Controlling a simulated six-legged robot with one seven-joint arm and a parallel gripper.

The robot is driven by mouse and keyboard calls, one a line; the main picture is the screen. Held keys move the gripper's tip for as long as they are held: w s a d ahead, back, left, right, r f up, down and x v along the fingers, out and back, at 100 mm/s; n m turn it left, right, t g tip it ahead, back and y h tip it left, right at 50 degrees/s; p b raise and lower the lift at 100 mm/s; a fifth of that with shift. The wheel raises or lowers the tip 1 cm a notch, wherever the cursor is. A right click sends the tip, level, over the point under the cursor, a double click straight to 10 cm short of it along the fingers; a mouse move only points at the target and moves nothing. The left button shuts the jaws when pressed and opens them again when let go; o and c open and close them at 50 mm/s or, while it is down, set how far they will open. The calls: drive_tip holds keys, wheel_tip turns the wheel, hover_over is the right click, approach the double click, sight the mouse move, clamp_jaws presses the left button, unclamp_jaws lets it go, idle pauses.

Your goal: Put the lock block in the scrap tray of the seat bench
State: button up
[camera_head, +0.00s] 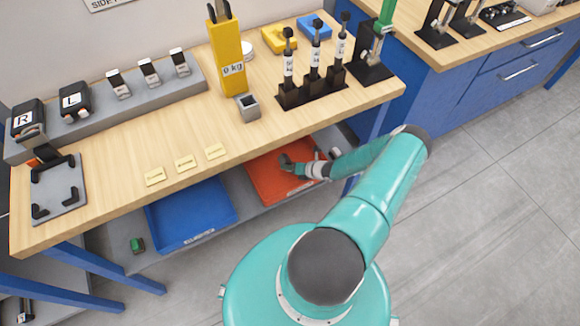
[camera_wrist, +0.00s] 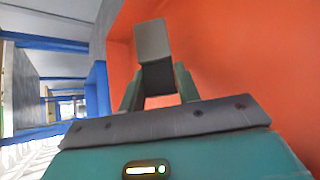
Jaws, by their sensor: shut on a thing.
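My gripper (camera_head: 297,167) reaches under the bench top, over the orange-red tray (camera_head: 262,178) on the lower shelf. In the wrist view, the fingers of my gripper (camera_wrist: 160,85) are shut on a grey block (camera_wrist: 152,42), which I take to be the lock block. The orange tray surface (camera_wrist: 250,60) fills the right of the wrist view, behind and beside the block. I cannot tell whether the block touches the tray. In the head view the held block is too small to make out clearly. No label on the orange tray is readable.
A blue tray (camera_head: 190,215) stands left of the orange one on the shelf, with a small green item (camera_head: 137,244) further left. The wooden bench top (camera_head: 120,150) is above, close over my gripper. Blue bench legs (camera_head: 100,268) flank the shelf. Grey floor is free at right.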

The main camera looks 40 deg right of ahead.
drive_tip(key=o, duration=1.1)
drive_tip(key=shift+c, duration=0.2)
drive_tip(key=shift+d+r, duration=0.1)
drive_tip(key=shift+r, duration=0.45)
drive_tip(key=v, duration=1.2)
